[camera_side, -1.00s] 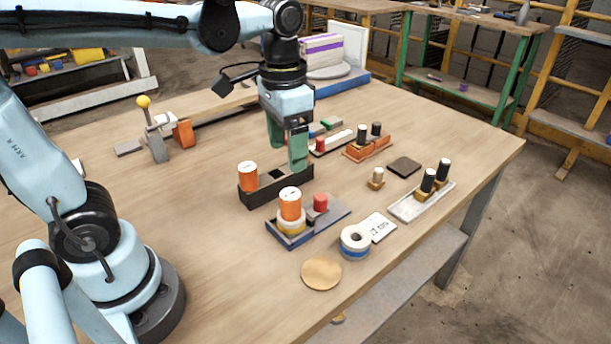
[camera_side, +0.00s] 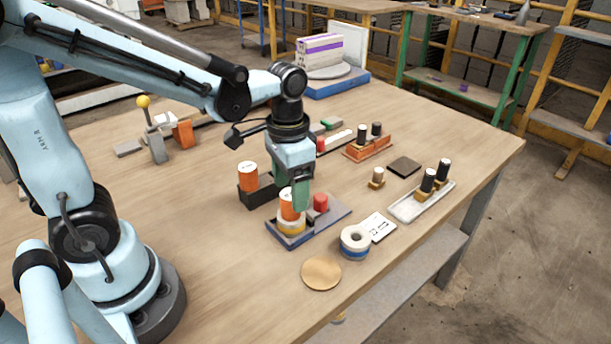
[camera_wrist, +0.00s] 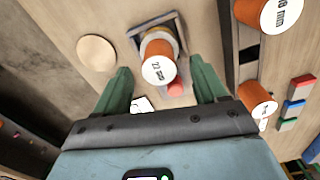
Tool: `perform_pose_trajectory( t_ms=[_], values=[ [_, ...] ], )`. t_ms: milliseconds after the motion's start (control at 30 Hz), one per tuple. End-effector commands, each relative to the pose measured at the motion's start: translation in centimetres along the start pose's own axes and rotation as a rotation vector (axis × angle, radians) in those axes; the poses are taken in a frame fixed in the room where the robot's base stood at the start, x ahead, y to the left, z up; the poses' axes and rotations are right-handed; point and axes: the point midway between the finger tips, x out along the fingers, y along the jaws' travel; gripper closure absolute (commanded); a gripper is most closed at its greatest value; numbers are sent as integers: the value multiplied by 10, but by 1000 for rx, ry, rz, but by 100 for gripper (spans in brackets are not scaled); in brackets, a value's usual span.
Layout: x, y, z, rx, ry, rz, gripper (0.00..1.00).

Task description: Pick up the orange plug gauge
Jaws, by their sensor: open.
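An orange plug gauge (camera_side: 287,206) with a white top stands upright on a ring on the blue tray (camera_side: 332,216). In the wrist view the orange plug gauge (camera_wrist: 158,62), its top marked in mm, shows between my finger lines, beyond the tips. My gripper (camera_side: 299,192) is open and empty, with green fingers pointing down over the tray. In the side view a finger overlaps the gauge's right side; I cannot tell if they touch. Another orange gauge (camera_side: 248,176) stands in the black block (camera_side: 260,194), left of and behind the tray.
A blue-and-white ring (camera_side: 354,243), a white card (camera_side: 379,228) and a round wooden disc (camera_side: 321,273) lie in front. A white tray (camera_side: 409,208) with black-topped pegs is at right.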

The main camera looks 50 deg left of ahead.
Motion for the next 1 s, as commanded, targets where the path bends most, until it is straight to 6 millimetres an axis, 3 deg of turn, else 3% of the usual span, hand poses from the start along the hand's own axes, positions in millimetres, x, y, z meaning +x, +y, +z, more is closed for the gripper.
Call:
perform_pose_trajectory(
  t_ms=[267,600,1000],
  values=[
    [29,1,-1,0,1,0,29],
    [33,1,-1,-1,1,-1,29],
    [33,1,-1,-1,1,-1,88]
  ],
)
